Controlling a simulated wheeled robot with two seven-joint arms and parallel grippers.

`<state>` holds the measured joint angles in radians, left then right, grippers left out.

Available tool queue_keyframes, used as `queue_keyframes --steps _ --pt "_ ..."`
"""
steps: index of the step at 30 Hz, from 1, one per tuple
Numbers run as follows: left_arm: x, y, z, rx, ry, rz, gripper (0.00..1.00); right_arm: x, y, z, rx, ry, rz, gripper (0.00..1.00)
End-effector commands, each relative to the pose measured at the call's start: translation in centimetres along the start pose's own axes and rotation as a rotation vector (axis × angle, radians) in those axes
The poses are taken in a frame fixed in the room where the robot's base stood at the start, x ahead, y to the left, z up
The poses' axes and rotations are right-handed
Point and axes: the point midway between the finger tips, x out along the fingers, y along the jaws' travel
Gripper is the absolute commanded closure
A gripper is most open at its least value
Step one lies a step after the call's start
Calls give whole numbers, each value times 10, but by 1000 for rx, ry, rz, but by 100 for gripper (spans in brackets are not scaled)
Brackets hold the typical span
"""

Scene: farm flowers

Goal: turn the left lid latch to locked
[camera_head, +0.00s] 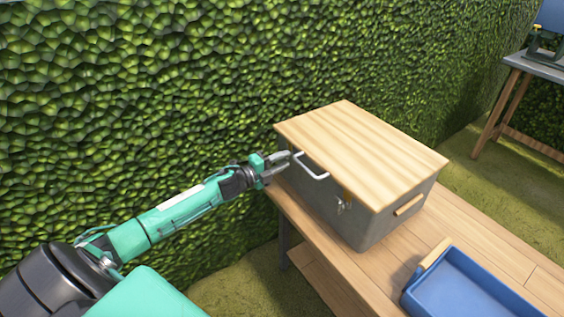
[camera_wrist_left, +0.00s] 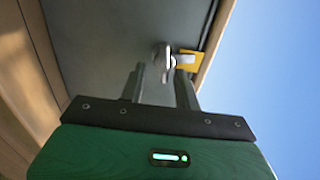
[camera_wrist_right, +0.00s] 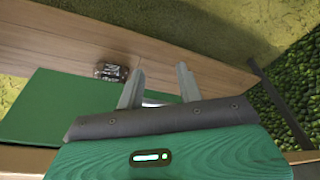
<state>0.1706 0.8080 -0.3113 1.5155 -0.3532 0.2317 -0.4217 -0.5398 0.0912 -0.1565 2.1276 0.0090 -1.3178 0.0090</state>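The grey box with a wooden lid (camera_head: 365,150) stands on the wooden bench. My left gripper (camera_head: 287,160) is at the left end of its front side. In the left wrist view, the left latch, a silver lever (camera_wrist_left: 163,56) beside a yellow plate (camera_wrist_left: 188,60), is just ahead of the left fingertips (camera_wrist_left: 160,74). The fingers are apart, with the lever in line with the gap; I cannot tell whether they touch it. The right latch (camera_head: 343,205) shows on the box front. My right gripper (camera_wrist_right: 158,78) is open and empty, out of the head view.
A white bar handle (camera_head: 312,168) sticks out from the box front near the left gripper. A blue tray (camera_head: 470,290) lies on the bench (camera_head: 480,240) at the right. A hedge (camera_head: 150,90) stands close behind. Another table (camera_head: 535,66) is at the far right.

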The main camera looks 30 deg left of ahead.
Motion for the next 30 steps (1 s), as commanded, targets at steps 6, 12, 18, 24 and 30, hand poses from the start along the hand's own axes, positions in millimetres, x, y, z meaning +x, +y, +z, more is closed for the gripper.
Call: queue_keyframes --steps 6,12,18,24,30 --pt "0 -1 -2 -2 4 -2 68 0 0 -1 1 2 -1 64" --pt "-15 0 -2 -2 4 -1 68 0 0 0 1 0 -1 64" --pt "-43 1 -2 -3 3 0 68 0 -1 2 1 -5 -1 64" --pt "-71 1 -1 -3 3 0 68 -1 0 5 -1 -9 -1 64" --pt "-99 1 -1 -3 2 1 68 -2 0 4 -2 -7 0 64"
